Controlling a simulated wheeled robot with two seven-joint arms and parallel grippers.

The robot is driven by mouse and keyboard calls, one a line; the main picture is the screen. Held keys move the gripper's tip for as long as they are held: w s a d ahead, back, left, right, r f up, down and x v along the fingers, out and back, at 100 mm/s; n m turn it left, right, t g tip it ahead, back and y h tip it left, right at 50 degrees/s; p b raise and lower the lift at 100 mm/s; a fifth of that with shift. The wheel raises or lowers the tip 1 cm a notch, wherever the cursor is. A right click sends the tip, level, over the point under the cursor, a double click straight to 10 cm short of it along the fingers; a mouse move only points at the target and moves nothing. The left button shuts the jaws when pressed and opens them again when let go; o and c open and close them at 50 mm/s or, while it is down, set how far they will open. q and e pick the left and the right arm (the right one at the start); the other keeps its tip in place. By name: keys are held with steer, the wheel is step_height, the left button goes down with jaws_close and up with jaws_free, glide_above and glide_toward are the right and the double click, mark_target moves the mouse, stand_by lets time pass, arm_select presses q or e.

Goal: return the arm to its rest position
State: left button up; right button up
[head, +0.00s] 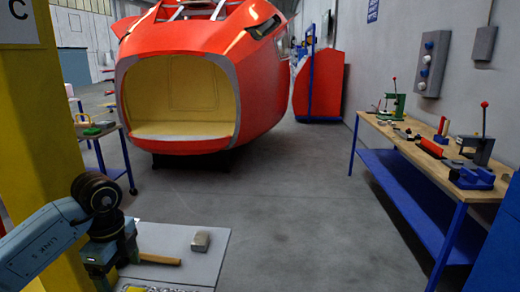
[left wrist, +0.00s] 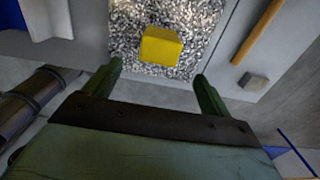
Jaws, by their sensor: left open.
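My left arm (head: 45,240) comes in from the left of the head view, with the wrist bent and the gripper body pointing down over a grey work surface. In the left wrist view my left gripper (left wrist: 155,86) has its two green fingers wide apart with nothing between them. A yellow block (left wrist: 161,46) lies on a speckled patch (left wrist: 125,35) beyond the fingertips, apart from them. My fingertips cannot be made out in the head view. My right arm and gripper are in neither view.
A wooden handle (head: 160,259) and a grey block (head: 201,242) lie on the grey surface (head: 178,236) beside my gripper. A yellow pillar (head: 40,120) stands close by my arm. A red nosecone (head: 262,90) is behind, a workbench (head: 430,160) at right. Open floor (head: 300,200) lies between.

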arm_select(q)
step_height(320, 180, down, 11)
steer(key=shift+f+p, duration=0.1)
steer(key=shift+p, duration=0.3)
step_height(320, 180, up, 10)
steer(key=shift+b, duration=0.35)
steer(key=shift+d+f+m, duration=0.2)
steer(key=shift+d+m, duration=0.15)
steer(key=shift+m, duration=0.25)
steer(key=s+d+f+n+b, duration=0.1)
steer(key=s+d+n+b, duration=0.1)
steer(key=d+n, duration=0.7)
steer(key=s+d+f+n+b, duration=0.1)
steer(key=d+f+n+b, duration=0.1)
steer(key=d+n, duration=0.8)
steer(key=n, duration=0.8)
steer(key=shift+s+f+n+b, duration=0.15)
steer(key=shift+s+n+b, duration=0.15)
steer(key=shift+s+b, duration=0.1)
